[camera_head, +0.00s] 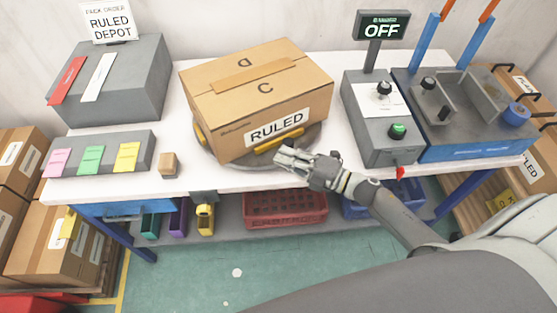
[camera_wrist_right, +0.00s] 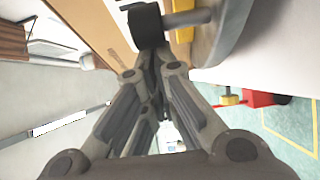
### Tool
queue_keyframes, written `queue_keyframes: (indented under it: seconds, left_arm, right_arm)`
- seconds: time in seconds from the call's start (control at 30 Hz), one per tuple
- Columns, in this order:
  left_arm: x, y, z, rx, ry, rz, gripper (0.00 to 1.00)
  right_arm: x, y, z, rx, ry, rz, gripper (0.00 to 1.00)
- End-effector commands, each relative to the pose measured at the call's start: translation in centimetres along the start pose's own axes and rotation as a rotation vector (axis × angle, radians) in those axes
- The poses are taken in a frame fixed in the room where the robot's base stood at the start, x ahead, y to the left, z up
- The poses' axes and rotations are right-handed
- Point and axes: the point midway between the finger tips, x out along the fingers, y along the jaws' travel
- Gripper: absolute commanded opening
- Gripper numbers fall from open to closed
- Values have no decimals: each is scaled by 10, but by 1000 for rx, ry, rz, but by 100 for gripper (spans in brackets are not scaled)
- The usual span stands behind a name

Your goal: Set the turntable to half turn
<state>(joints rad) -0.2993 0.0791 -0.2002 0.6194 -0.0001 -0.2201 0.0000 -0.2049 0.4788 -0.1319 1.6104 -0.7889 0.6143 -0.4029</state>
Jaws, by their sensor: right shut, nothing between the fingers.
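The turntable (camera_head: 216,157) is a grey disc on the white bench, mostly hidden under a large cardboard box (camera_head: 222,107). The box has a RULED label on its front face and the letters C and D on top. A yellow bar (camera_head: 279,144) sits at the turntable's front, with another yellow part at its left side. My right gripper (camera_head: 285,157) is shut and empty at the front of the turntable, just below the yellow bar. In the right wrist view the closed fingers (camera_wrist_right: 152,62) point at a black cylinder (camera_wrist_right: 145,25) on a grey rod; contact cannot be told. My left gripper is not in view.
A grey control box (camera_head: 373,152) with a black knob and green button stands right of the turntable, under a sign (camera_head: 382,26) reading OFF. A blue-based machine (camera_head: 470,147) is further right. A small wooden block (camera_head: 168,164) and card holder (camera_head: 100,142) are left.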

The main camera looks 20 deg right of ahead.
Motion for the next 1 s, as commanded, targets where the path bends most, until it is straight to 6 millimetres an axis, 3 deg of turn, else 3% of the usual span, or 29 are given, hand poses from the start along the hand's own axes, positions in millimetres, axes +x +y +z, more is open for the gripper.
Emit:
queue_keyframes:
  seconds: [0.17, 0.5, 1.0]
  left_arm:
    - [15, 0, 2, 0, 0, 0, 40]
    - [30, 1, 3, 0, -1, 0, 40]
    - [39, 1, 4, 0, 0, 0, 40]
  right_arm:
    - [-13, -3, 20, -6, 85, -4, 0]
    - [-29, -2, 48, -3, 80, -1, 0]
    - [-38, 0, 69, -2, 80, -1, 0]
